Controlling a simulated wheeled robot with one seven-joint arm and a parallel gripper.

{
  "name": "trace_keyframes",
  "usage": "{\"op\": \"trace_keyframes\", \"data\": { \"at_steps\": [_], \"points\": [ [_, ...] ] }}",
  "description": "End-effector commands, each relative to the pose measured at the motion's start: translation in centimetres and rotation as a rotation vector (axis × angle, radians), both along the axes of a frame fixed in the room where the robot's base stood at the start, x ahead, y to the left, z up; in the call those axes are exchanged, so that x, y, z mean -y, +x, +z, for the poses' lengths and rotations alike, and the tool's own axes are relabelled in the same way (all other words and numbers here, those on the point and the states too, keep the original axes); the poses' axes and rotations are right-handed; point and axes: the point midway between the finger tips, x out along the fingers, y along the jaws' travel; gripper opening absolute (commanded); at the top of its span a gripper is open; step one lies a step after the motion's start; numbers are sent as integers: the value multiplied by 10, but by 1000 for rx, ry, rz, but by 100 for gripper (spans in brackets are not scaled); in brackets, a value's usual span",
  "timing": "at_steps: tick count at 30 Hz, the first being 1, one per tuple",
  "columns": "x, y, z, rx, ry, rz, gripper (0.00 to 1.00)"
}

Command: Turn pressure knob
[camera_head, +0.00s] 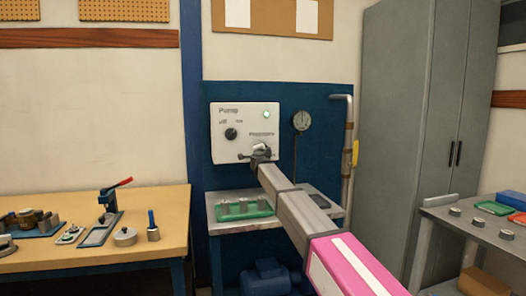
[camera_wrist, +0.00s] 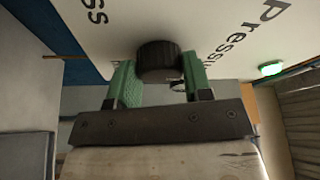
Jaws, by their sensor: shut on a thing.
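The pressure knob (camera_wrist: 158,60) is a dark ribbed round knob on the white panel, seen in the wrist view under the "Pressure" lettering. My gripper (camera_wrist: 157,72) has its two green fingers on either side of the knob and is shut on it. In the head view my gripper (camera_head: 258,154) is at the lower right of the white pump panel (camera_head: 222,146) and hides the pressure knob. A second dark knob (camera_head: 231,134) sits further left on the panel. A green light (camera_head: 267,114) is lit at the panel's upper right.
A round gauge (camera_head: 302,120) hangs right of the panel, near a pale pipe (camera_head: 349,150). A green tray (camera_head: 243,209) with metal parts lies on the bench below. A wooden table (camera_head: 60,253) with tools is at left, and a grey cabinet (camera_head: 415,110) is at right.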

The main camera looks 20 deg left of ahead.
Motion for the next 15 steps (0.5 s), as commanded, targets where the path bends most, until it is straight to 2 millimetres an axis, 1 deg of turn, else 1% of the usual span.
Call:
{"op": "trace_keyframes", "data": {
  "at_steps": [4, 5, 6, 7, 15],
  "points": [
    [1, 0, -1, -1, 1, -1, 22],
    [1, 0, -1, -1, 0, -1, 52],
    [1, 0, -1, -1, 0, -1, 65],
    [1, 0, -1, -1, 0, -1, 72],
    [0, 0, 0, 0, -1, -1, 72]
  ]
}}
